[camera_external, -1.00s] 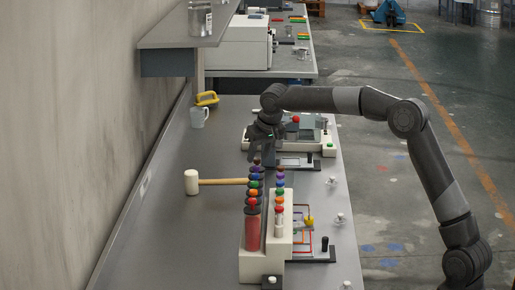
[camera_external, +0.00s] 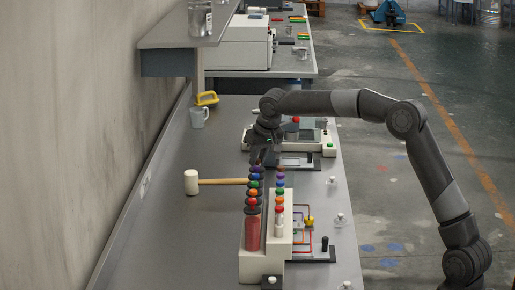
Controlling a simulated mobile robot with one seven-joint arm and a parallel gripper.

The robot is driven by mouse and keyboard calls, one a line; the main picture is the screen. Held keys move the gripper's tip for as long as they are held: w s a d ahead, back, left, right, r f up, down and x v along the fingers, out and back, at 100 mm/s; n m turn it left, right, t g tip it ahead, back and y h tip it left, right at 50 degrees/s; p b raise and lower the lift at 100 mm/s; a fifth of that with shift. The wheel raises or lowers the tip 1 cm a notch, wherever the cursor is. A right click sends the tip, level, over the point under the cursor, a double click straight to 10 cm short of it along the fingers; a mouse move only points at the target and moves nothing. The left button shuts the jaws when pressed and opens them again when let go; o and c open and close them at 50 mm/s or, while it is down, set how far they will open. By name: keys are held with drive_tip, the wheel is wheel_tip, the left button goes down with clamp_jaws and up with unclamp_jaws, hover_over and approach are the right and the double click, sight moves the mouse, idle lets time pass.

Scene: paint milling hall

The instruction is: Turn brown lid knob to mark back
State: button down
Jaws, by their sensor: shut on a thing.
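Two lines of small coloured knobs run away from the camera on a pale block (camera_external: 251,262). The left line begins with a tall red cylinder (camera_external: 253,235) and has orange, green, blue and purple knobs behind it. The brown lid knob is at the far end of the left line, largely hidden by my fingers. My gripper (camera_external: 264,155) points down there, its fingers shut on the brown lid knob as far as I can see. The mark and the knob's turn are too small to make out.
A white mallet (camera_external: 191,182) with a wooden handle lies left of the block. A mug (camera_external: 199,117) and a yellow-handled item (camera_external: 206,99) stand farther back by the wall. A pale device (camera_external: 324,143) sits just behind my gripper. The bench's left front is clear.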

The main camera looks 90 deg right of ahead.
drive_tip(key=shift+n+t, duration=0.3)
drive_tip(key=shift+n, duration=0.5)
drive_tip(key=c, duration=1.3)
unclamp_jaws()
drive_tip(key=v, duration=1)
drive_tip(key=shift+s+r, duration=0.1)
drive_tip(key=shift+r, duration=0.35)
